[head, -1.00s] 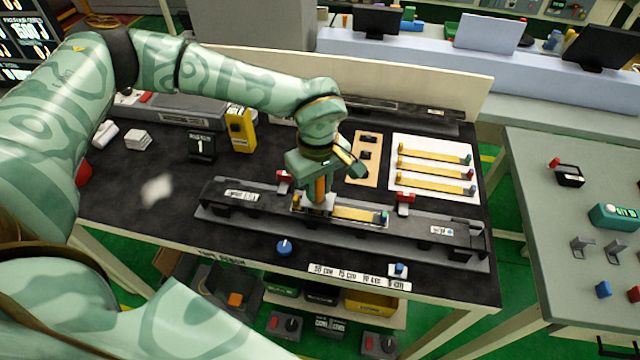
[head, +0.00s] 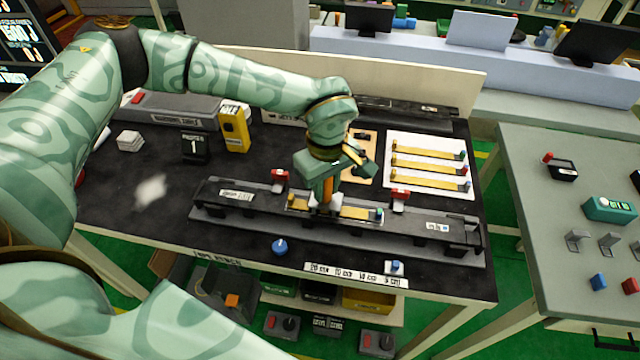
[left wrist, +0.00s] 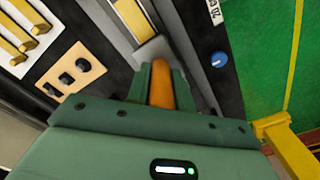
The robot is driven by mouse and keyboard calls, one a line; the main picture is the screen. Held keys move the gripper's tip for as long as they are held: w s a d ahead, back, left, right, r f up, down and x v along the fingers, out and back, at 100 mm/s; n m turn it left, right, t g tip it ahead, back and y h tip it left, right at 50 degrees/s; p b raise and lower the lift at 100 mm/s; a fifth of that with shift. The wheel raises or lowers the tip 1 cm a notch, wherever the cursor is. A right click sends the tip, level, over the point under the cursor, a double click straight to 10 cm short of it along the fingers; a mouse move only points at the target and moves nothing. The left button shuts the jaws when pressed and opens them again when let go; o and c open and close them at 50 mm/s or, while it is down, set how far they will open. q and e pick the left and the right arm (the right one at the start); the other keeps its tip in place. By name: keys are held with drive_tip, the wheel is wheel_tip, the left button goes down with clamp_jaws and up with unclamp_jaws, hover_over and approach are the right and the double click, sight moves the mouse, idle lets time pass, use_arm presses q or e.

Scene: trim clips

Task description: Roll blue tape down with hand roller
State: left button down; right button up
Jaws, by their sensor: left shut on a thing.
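My left gripper (head: 323,195) is shut on the hand roller (left wrist: 162,85), whose orange handle shows between the fingers in the left wrist view. The roller's pale lower end (head: 311,208) rests on or just above the yellow strip (head: 355,213), which lies on the dark trim bar (head: 420,226). I cannot tell whether it touches. A blue end shows at the strip's right; blue tape is otherwise not clear. Red clamps stand behind the bar at left (head: 279,180) and right (head: 399,199). My right gripper is not in view.
A white sheet with several yellow strips (head: 425,166) lies at the back right of the black bench. A yellow device (head: 234,130) and a black number sign (head: 195,147) stand at the back left. A blue knob (head: 280,246) sits in front of the bar.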

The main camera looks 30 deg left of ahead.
use_arm(q)
drive_tip(key=shift+w+d+f+b, duration=0.1)
drive_tip(key=shift+w+d+b, duration=0.15)
drive_tip(key=shift+d, duration=0.75)
drive_tip(key=shift+w+d+f+b, duration=0.1)
drive_tip(key=shift+w+d, duration=0.2)
drive_tip(key=shift+d, duration=0.7)
drive_tip(key=shift+w+d+b, duration=0.2)
drive_tip(key=shift+w+d, duration=0.1)
drive_tip(key=shift+d, duration=0.7)
drive_tip(key=shift+a, duration=0.1)
drive_tip(key=shift+s+a+p, duration=0.2)
drive_tip(key=shift+a+p, duration=0.2)
drive_tip(key=shift+a, duration=0.3)
drive_tip(key=shift+s+a+p, duration=0.35)
drive_tip(key=shift+a+p, duration=0.2)
drive_tip(key=shift+a, duration=0.65)
drive_tip(key=shift+s+a+p, duration=0.4)
drive_tip(key=shift+a+p, duration=0.1)
drive_tip(key=shift+a, duration=0.65)
drive_tip(key=shift+s+a+p, duration=0.35)
drive_tip(key=shift+a+p, duration=0.2)
drive_tip(key=shift+a, duration=0.65)
drive_tip(key=shift+d, duration=0.1)
